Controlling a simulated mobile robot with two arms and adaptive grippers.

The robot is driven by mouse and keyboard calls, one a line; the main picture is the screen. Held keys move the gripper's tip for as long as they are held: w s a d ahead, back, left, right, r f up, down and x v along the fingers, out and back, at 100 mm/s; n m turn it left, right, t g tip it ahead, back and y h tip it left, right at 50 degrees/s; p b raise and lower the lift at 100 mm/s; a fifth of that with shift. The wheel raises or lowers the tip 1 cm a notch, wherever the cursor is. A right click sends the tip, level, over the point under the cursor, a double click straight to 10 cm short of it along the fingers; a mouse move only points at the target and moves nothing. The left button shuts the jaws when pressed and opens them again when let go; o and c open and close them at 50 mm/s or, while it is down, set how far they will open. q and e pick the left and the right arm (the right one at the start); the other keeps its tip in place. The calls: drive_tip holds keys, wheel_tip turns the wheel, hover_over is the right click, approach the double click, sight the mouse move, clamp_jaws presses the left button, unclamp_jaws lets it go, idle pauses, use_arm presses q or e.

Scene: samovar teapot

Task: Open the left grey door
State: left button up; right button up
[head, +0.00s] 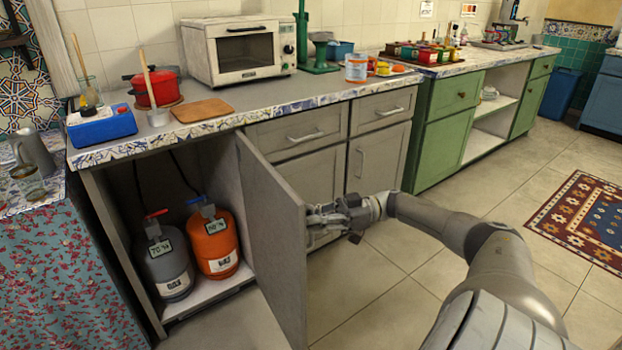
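The left grey door (272,240) of the lower cabinet stands swung well out from the cabinet front, hinged on its right side. Its inner face is toward me, and the compartment behind it is exposed. My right gripper (318,217) is at the door's free edge, with its fingers by the outer face. The door's handle is hidden, and I cannot tell whether the fingers are closed on it. My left gripper is not in view.
A grey gas cylinder (167,265) and an orange one (214,245) stand inside the compartment. Closed grey drawers and a closed grey door (377,160) lie right of it. A patterned cloth-covered table (70,270) is at the left.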

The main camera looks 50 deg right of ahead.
drive_tip(key=o, duration=0.4)
drive_tip(key=v, duration=0.7)
drive_tip(key=shift+d, duration=0.25)
drive_tip(key=shift+s, duration=0.1)
idle(0.4)
